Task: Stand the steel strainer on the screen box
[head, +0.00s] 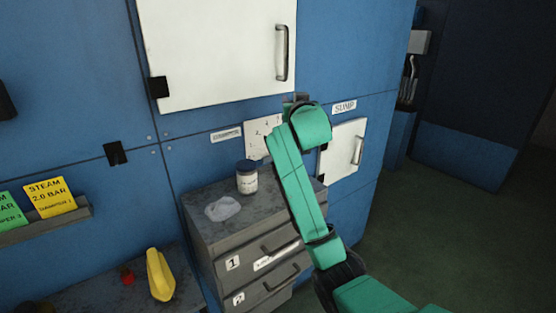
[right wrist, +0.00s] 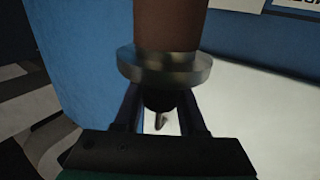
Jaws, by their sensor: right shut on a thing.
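In the right wrist view, my right gripper (right wrist: 160,108) is shut on the dark lower end of an upright piece. This piece, which I take for the steel strainer (right wrist: 165,66), has a steel flange with a reddish-brown cylinder above it. The cylinder's top is cut off by the picture. In the head view, my green right arm reaches up to the wall beside the SUMP label, and its own links hide most of the gripper and the held piece. I cannot pick out the screen box for certain. My left gripper is not in view.
A grey drawer cabinet (head: 236,243) stands against the blue wall, with a lidded jar (head: 247,178) and a pale crumpled piece (head: 222,208) on top. A small white door (head: 341,150) is right of my arm. A yellow object (head: 160,275) lies lower left. Open floor lies right.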

